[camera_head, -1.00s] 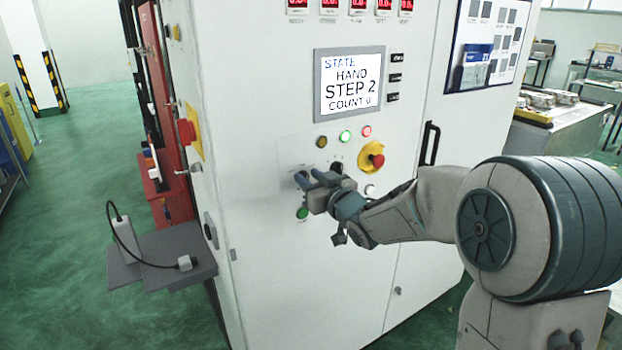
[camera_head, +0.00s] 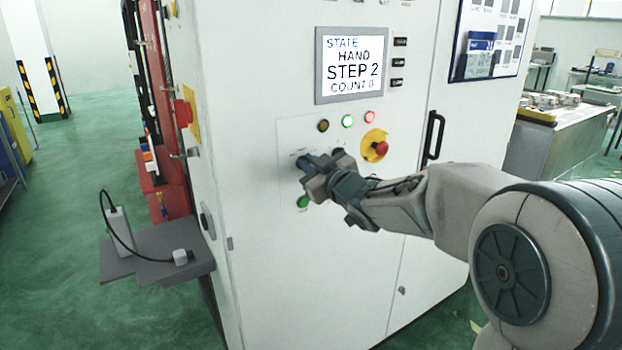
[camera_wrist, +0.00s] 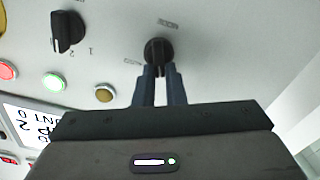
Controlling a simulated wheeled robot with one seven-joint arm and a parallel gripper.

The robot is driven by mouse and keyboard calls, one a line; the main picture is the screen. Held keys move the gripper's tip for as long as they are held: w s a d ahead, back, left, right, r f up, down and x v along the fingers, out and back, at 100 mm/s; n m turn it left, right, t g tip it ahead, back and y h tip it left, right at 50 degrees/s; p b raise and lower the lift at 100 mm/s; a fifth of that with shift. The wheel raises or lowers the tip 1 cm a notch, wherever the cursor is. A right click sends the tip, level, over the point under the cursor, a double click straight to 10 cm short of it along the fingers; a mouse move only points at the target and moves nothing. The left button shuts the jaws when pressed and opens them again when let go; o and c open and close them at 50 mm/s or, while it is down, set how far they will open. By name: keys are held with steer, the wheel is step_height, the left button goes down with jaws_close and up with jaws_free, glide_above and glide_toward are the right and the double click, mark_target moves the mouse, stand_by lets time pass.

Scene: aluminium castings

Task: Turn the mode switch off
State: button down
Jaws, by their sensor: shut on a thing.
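In the head view my gripper (camera_head: 318,161) is against the panel and hides this switch. A second black rotary switch (camera_wrist: 68,31), marked 1 and 2, is to the left in the wrist view, apart from my fingers. The screen (camera_head: 350,65) reads STATE HAND, STEP 2, COUNT 0.
A red emergency stop (camera_head: 381,148) on a yellow base is right of my gripper. A green button (camera_head: 303,202) is just below it. Amber, green and red lamps (camera_head: 347,121) are above. A black door handle (camera_head: 433,135) sticks out further right. A grey shelf (camera_head: 150,262) juts out at left.

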steer(key=shift+s+a+f+n+b, duration=0.1)
steer(key=shift+f+n+b, duration=0.05)
steer(key=shift+n+b, duration=1)
steer(key=shift+s+a+f+n+b, duration=0.1)
steer(key=shift+n+b, duration=1.05)
steer(key=c, duration=1.5)
jaws_free()
steer(key=v, duration=1.3)
steer(key=shift+s+d, duration=0.25)
steer(key=shift+s, duration=0.05)
